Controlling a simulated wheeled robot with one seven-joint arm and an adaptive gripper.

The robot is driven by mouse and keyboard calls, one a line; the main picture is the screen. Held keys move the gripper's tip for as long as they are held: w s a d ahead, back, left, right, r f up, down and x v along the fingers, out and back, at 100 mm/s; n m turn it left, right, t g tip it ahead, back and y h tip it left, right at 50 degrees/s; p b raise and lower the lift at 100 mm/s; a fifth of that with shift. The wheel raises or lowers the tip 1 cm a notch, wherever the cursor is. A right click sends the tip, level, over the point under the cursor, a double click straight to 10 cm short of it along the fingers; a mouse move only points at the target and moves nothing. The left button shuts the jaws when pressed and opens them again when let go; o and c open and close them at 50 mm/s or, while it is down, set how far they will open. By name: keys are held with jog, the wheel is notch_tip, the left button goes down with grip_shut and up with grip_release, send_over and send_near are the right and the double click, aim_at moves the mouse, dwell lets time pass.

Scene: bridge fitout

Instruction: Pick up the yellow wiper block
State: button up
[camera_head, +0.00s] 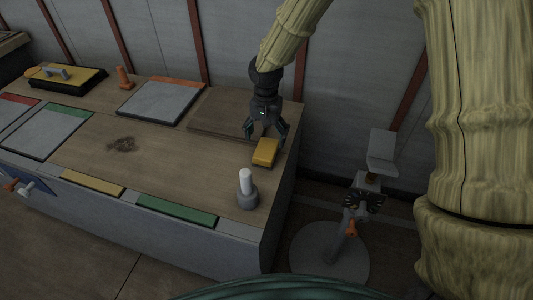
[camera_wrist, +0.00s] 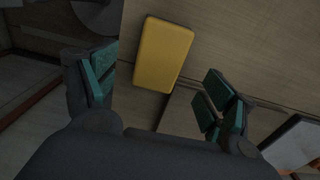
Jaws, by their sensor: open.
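The yellow wiper block (camera_head: 265,152) lies on the wooden bench top near its right end. In the wrist view the block (camera_wrist: 163,54) shows as a rounded yellow slab ahead of the fingers and roughly between their lines. My gripper (camera_head: 266,132) is open, pointing down just behind the block. In the wrist view its teal-padded fingers (camera_wrist: 160,97) are spread apart with nothing between them. The block appears just beyond the fingertips; I cannot tell the exact height gap.
A grey base with a white peg (camera_head: 247,189) stands in front of the block. A brown board (camera_head: 222,113) lies behind it, with a grey panel (camera_head: 162,101) to the left. The bench's right edge is close by. A grey pedestal stand (camera_head: 345,232) is on the floor at right.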

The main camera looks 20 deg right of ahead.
aim_at(266, 148)
jog(key=shift+f+b, duration=0.35)
jog(key=shift+f, duration=2.8)
jog(key=shift+c, duration=0.4)
jog(key=c, duration=1.1)
